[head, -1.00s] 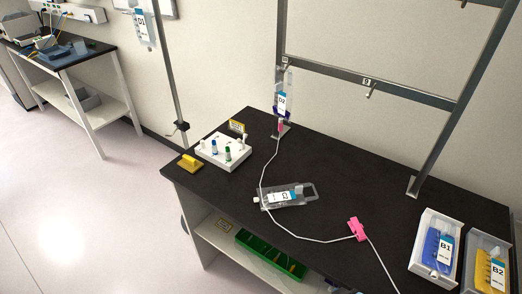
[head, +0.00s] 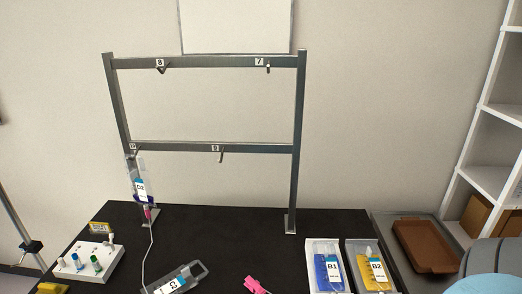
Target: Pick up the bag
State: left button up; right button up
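Several bags are in view. A clear bag (head: 187,271) with a white and blue label lies flat on the black table at the bottom edge, partly cut off. A bag labelled D2 (head: 141,182) hangs at the left post of the metal rack, with a thin tube running down from it. A blue bag labelled B1 (head: 324,269) and a yellow bag labelled B2 (head: 370,271) lie in separate white and grey trays at the table's right. Neither of my grippers is in view.
The metal rack (head: 219,148) with numbered hooks stands at the back of the table (head: 215,230). A white tube block (head: 75,268) is at the left. A pink clamp (head: 254,285) lies at the front. A brown tray (head: 425,246) and white shelves (head: 490,183) are at the right.

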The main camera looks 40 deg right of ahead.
aim_at(374, 276)
jog(key=z, duration=2.25)
jog(key=l+u, duration=0.3)
jog(key=k+l+u, duration=0.1)
jog(key=l+u, duration=0.15)
jog(key=l, duration=0.15)
